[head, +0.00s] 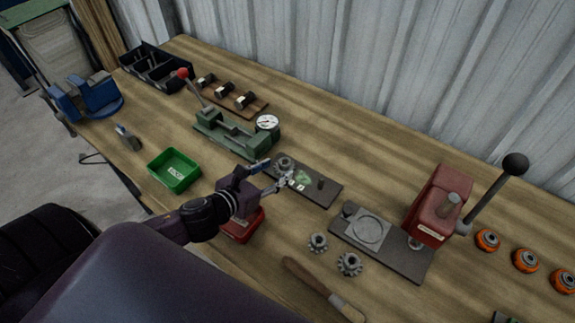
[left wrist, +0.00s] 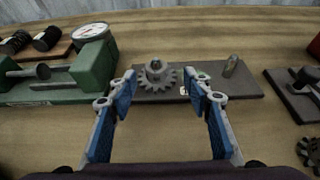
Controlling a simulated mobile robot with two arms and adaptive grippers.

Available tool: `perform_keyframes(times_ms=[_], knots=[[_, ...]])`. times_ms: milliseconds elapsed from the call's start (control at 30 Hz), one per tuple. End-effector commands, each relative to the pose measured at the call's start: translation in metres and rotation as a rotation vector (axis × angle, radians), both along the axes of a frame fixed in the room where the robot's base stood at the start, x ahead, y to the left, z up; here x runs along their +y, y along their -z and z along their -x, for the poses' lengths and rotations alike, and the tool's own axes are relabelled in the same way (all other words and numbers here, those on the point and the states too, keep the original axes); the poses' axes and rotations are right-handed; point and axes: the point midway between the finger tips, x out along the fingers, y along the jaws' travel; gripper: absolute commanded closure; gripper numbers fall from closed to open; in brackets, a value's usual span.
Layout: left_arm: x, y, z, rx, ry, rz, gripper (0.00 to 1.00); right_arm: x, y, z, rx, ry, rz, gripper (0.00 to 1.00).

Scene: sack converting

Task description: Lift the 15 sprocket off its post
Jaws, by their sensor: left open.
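A grey toothed sprocket (head: 284,162) sits around a post at the left end of a dark plate (head: 327,195). It also shows in the left wrist view (left wrist: 157,80), lying flat with the post top rising through its hub. A second, bare post (left wrist: 231,67) stands at the plate's right end. My left gripper (head: 277,172) is open at the sprocket's near side. In the left wrist view its blue fingers (left wrist: 166,86) stand apart, one on each side of the sprocket, with gaps visible. Any number on the sprocket is too small to read. My right gripper is not in view.
A green fixture with dial gauge (head: 267,123) stands close left of the plate. A red press (head: 438,205) on a dark base is to the right. Two loose sprockets (head: 318,243) (head: 349,264) lie in front. A green tray (head: 174,171) and red tray (head: 241,228) are nearby.

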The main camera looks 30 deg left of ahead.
Motion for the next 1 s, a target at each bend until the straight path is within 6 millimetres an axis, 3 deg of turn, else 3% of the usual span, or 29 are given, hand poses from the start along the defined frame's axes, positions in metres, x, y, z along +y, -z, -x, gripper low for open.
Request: perform_keyframes(times_ms=[267,633,1000], knots=[[-0.001,0.004,-0.016,0.000,-0.001,0.001,0.54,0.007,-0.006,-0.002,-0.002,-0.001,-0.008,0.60],[-0.002,0.017,-0.056,-0.001,-0.002,0.002,0.54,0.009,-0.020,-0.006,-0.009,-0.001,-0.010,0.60],[-0.003,0.021,-0.062,0.001,0.001,0.001,0.55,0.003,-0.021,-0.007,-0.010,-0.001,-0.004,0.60]])
